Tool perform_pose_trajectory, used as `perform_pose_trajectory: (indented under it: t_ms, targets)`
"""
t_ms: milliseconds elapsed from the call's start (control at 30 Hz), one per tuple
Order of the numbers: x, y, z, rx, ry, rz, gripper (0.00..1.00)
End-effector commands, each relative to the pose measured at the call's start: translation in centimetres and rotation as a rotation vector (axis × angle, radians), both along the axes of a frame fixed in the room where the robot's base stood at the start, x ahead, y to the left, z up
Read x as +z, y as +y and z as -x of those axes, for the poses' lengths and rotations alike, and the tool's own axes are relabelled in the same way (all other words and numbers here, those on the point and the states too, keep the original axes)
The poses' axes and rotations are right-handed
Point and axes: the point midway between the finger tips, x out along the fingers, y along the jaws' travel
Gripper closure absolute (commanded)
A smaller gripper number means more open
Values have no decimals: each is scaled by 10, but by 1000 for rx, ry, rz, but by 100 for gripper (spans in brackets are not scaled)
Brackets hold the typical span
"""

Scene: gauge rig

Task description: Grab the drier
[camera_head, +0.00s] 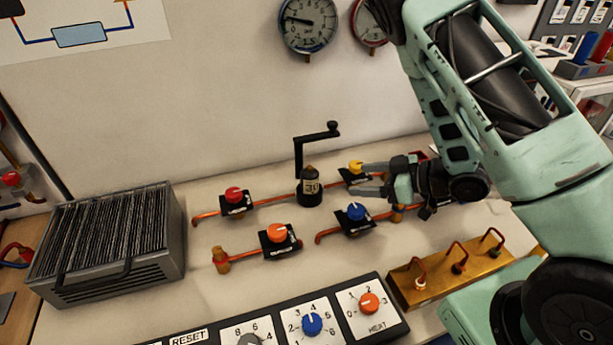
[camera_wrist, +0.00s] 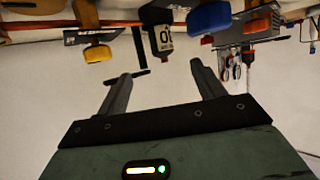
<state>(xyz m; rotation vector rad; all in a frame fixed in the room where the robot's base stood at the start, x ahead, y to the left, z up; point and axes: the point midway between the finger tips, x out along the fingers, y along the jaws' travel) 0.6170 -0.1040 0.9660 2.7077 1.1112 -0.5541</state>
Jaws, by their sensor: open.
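I take the drier to be the small black cylinder (camera_head: 310,189) with a pale label marked 30, standing upright at the middle of the pipe rig. It also shows upside down at the top of the wrist view (camera_wrist: 162,40). My gripper (camera_head: 365,178) is open and empty, to the right of the cylinder, with its fingers pointing left towards it. In the wrist view the cylinder lies beyond the gap between my fingertips (camera_wrist: 166,69), apart from both.
A black crank (camera_head: 299,155) rises by the cylinder. Yellow (camera_head: 356,166), blue (camera_head: 356,211), red (camera_head: 234,194) and orange (camera_head: 277,232) valve knobs sit around it on copper pipes. A finned grey box (camera_head: 112,240) stands left; a brass block (camera_head: 450,268) lies right.

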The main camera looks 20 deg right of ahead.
Motion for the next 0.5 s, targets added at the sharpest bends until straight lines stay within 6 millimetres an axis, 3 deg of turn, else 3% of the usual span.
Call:
perform_pose_trajectory:
  t_ms: [167, 500]
  targets:
    - [-2, 6, -5, 10, -2, -16, 32]
    - [-26, 52, -50, 12, -5, -15, 32]
